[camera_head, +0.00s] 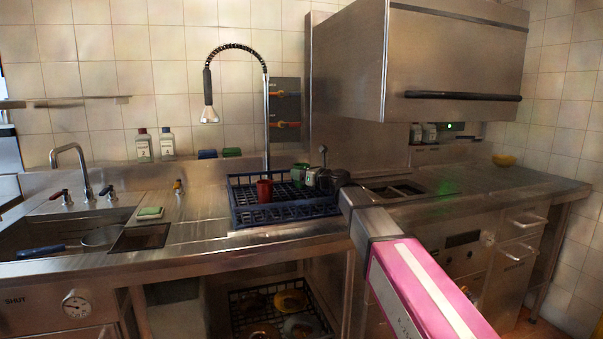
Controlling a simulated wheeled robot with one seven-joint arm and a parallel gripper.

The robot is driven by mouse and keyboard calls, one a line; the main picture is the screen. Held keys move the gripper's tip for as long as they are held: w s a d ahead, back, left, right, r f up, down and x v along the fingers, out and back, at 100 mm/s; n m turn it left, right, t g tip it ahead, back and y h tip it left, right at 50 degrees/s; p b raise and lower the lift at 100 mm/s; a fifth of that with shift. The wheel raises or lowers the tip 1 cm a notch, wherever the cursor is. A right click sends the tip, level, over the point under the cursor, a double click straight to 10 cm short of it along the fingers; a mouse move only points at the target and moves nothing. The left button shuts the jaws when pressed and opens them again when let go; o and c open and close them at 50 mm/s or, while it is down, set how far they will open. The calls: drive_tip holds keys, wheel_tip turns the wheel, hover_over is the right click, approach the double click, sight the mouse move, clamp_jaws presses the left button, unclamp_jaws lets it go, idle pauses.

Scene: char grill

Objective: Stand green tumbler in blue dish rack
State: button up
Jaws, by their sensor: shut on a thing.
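My gripper (313,179) reaches in from the right and is shut on the tumbler. The fingers and wrist hide part of it. I cannot tell whether its base touches the rack floor. A red cup (264,190) stands in the rack to the left of the tumbler.
The spring tap (267,120) rises just behind the rack. A sink (70,235) and a green sponge (150,212) lie to the left. A steel hood (430,60) hangs above right. A lower rack (280,310) with plates sits below the counter.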

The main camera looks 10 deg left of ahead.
drive_tip(key=shift+f, duration=0.15)
drive_tip(key=o, duration=0.9)
drive_tip(key=shift+o, duration=0.2)
drive_tip(key=shift+r, duration=0.6)
drive_tip(key=v, duration=1.2)
